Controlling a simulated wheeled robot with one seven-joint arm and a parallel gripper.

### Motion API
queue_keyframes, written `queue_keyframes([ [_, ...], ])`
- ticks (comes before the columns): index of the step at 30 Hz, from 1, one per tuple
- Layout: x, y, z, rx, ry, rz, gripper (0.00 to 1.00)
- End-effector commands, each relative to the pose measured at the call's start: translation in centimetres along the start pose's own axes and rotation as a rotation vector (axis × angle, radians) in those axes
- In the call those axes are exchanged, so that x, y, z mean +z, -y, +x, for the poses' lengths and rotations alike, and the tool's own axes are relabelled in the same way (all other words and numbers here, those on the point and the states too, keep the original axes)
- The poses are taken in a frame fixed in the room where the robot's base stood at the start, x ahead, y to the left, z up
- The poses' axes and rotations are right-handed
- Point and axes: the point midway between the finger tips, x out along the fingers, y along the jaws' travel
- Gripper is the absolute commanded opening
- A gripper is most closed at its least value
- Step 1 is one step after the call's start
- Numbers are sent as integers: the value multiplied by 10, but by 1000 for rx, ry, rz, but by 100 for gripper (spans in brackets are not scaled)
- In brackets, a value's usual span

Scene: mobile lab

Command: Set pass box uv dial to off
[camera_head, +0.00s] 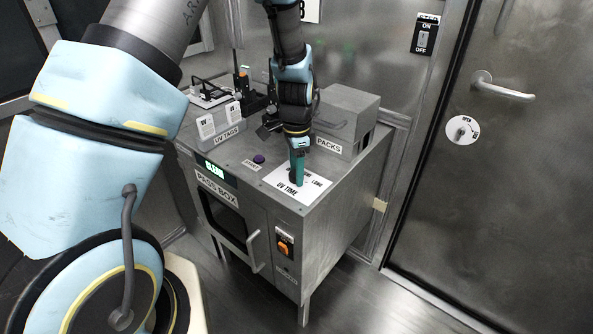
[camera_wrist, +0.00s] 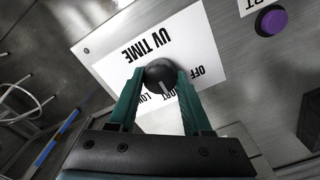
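The UV dial is a round black knob (camera_wrist: 160,76) with a white pointer line, on a white label plate (camera_wrist: 128,70) marked "UV TIME". The plate (camera_head: 311,194) lies on top of the pass box (camera_head: 228,188). In the wrist view, the plate reads upside down: "OFF" is right of the knob, and "SHORT" and "LONG" are below it, partly hidden. The pointer points down the picture, toward the SHORT and LONG words, not at OFF. My gripper (camera_head: 297,183) has its green fingers on both sides of the knob (camera_wrist: 160,80). Whether they press on it is unclear.
A purple button (camera_wrist: 271,22) is near the dial; it also shows in the head view (camera_head: 259,159). A "UV TAGS" holder (camera_head: 226,135) and a "PACKS" box (camera_head: 347,112) stand on the box top. An orange switch (camera_head: 283,248) is on the front. A metal door (camera_head: 500,170) is at right.

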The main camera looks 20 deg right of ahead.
Motion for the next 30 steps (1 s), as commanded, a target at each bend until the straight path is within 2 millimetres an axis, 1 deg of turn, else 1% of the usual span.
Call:
queue_keyframes([
  [1, 0, 0, 0, 0, 0, 0, 42],
  [2, 0, 0, 0, 0, 0, 0, 38],
  [12, 0, 0, 0, 0, 0, 0, 0],
  [23, 0, 0, 0, 0, 0, -35, 0],
  [30, 0, 0, 0, 0, 1, -167, 0],
])
